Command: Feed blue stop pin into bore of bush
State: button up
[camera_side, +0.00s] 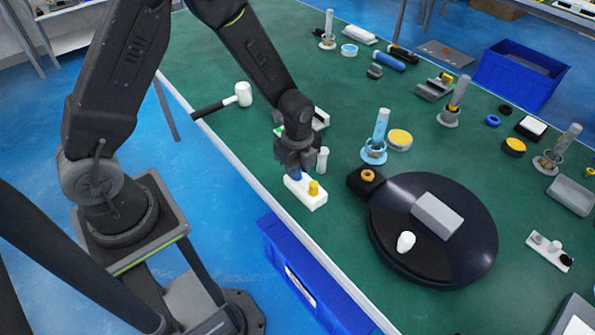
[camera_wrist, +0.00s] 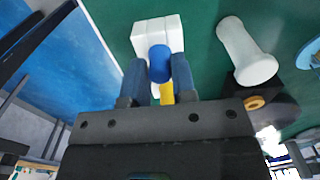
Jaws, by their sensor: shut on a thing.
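The blue stop pin (camera_wrist: 160,62) is gripped between the two fingers of my gripper (camera_wrist: 159,78) in the wrist view. In the side view my gripper (camera_side: 296,168) points down at the white block (camera_side: 305,192), with a bit of the blue pin (camera_side: 297,174) showing below the fingers. The pin is over or in the far part of the block; I cannot tell whether its lower end is still seated. A yellow pin (camera_side: 313,187) stands in the same block. An orange-brown ring (camera_side: 368,175), which looks like the bush, sits on a dark block right of my gripper, apart from the pin.
A white cylinder (camera_side: 323,158) stands close right of my gripper. A round black machine base (camera_side: 455,250) carries a grey box and a white knob. A white-headed mallet (camera_side: 242,94) lies at the left table edge. Green table is clear between mallet and back items.

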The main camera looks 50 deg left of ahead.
jog(key=shift+c, duration=0.8)
notch_tip(320, 180, up, 7)
jog(key=shift+r, duration=0.1)
dwell(0.4)
jog(key=w+d+r, duration=0.3)
jog(key=w+d, duration=0.8)
jog(key=w, duration=0.2)
jog(key=shift+r, duration=0.1)
